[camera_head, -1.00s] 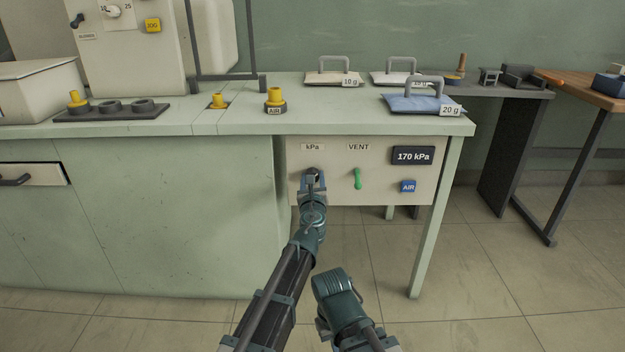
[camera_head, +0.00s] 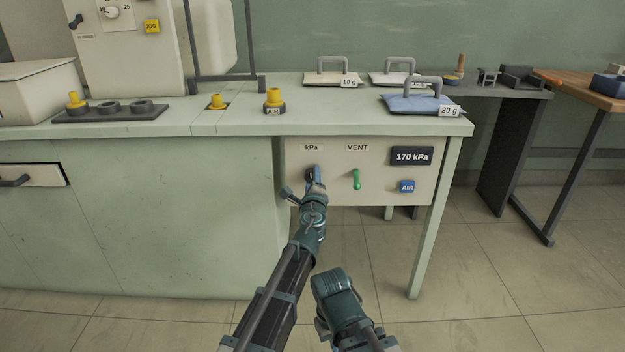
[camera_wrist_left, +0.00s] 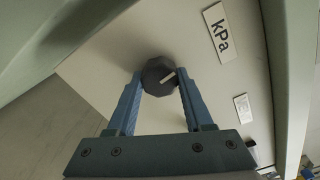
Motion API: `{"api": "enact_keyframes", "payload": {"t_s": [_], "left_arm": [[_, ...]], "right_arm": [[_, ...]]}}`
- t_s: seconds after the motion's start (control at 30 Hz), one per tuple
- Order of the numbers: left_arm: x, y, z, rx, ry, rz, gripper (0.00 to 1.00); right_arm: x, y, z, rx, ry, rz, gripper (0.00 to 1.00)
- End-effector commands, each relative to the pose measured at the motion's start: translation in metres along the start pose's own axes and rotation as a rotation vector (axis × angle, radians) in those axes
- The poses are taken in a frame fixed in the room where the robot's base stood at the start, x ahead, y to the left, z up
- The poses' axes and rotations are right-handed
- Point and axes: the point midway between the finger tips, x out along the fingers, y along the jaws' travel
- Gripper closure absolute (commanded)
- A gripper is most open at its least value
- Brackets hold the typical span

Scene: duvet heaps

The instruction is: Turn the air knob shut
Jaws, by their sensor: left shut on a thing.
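The air knob (camera_wrist_left: 157,76) is dark and faceted, with a pale pointer line, under the kPa label (camera_head: 312,147) on the cream panel (camera_head: 335,196). My left gripper (camera_wrist_left: 160,84) is shut on it, with one blue finger on each side in the left wrist view. In the head view my left gripper (camera_head: 314,180) covers most of the knob. In the wrist view the pointer line slants toward the upper right, near the right finger. The display (camera_head: 412,156) reads 170 kPa. Part of my right arm shows low in the head view, but I see no fingers of its gripper.
A green VENT lever (camera_head: 356,179) and a blue AIR button (camera_head: 407,187) sit right of the knob. The bench top (camera_head: 345,120) overhangs the panel. A bench leg (camera_head: 435,222) stands at the right. The floor below is clear.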

Motion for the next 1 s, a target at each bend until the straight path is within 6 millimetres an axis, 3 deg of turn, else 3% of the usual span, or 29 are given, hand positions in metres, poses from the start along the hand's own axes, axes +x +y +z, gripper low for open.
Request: {"api": "enact_keyframes", "payload": {"t_s": [1.0], "left_arm": [[-0.0011, -0.0020, 0.0019, -0.965, -0.001, 0.000, 1.00]], "right_arm": [[-0.0027, 0.0003, 0.0002, 0.000, 0.000, 0.000, 1.00]]}}
